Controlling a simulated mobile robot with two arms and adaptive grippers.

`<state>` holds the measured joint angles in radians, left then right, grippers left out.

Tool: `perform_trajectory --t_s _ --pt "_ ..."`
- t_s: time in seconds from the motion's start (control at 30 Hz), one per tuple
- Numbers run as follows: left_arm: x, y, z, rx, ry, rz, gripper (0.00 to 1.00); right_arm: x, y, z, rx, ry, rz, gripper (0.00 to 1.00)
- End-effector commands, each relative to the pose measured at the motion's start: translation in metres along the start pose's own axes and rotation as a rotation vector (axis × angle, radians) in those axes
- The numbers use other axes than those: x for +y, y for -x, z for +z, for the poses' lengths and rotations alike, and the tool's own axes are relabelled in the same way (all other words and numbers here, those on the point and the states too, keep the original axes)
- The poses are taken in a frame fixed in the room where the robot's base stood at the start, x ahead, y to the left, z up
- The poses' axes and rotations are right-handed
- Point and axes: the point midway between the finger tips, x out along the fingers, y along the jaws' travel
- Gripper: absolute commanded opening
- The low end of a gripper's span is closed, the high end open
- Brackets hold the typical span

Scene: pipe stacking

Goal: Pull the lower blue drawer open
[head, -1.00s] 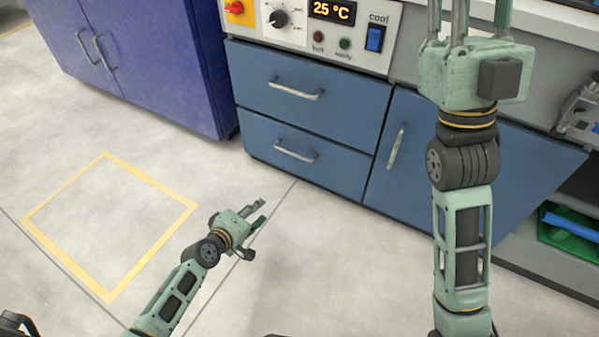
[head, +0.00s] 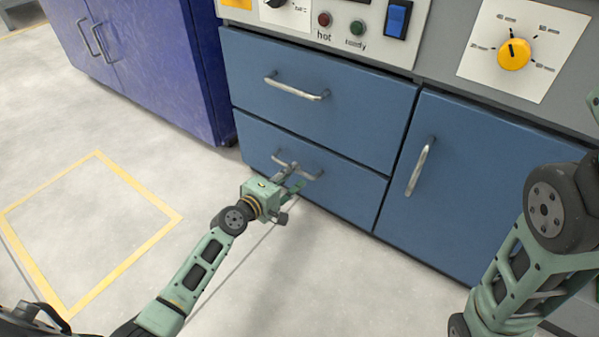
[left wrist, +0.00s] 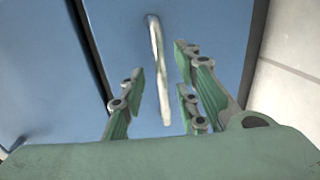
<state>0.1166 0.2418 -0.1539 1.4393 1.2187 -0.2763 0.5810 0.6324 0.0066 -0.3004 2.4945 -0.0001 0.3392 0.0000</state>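The lower blue drawer (head: 345,192) is closed, flush with the cabinet front. Its silver bar handle (head: 312,175) is partly hidden behind my left gripper. My left gripper (head: 296,180) is at this handle. In the left wrist view, the handle (left wrist: 156,42) runs between the spread fingers of my left gripper (left wrist: 160,78), with gaps visible on both sides. The blue drawer face (left wrist: 215,22) lies just beyond the fingertips. My right arm is at the right edge of the head view, and its gripper is out of the picture.
The upper blue drawer (head: 345,110) with its own handle is closed above. A blue door (head: 470,180) with an upright handle stands to the right. A control panel (head: 440,40) is above. A dark blue cabinet (head: 150,60) stands left. The floor in front is clear.

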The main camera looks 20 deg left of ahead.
Motion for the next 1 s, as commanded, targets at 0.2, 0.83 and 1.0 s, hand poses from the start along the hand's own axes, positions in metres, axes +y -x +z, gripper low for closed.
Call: perform_trajectory --t_s 0.2,0.83,1.0 --pt "-0.002 -0.029 0.001 -0.001 0.001 0.001 0.29 -0.004 0.0 -0.011 0.028 0.004 -0.011 0.3" --pt "-0.001 -0.035 0.001 -0.002 -0.001 -0.001 0.07 -0.005 -0.003 -0.014 0.035 0.005 -0.014 0.3" --pt "-0.001 -0.035 0.001 -0.001 -0.001 -0.001 0.0 -0.005 -0.003 -0.014 0.035 0.005 -0.014 0.3"
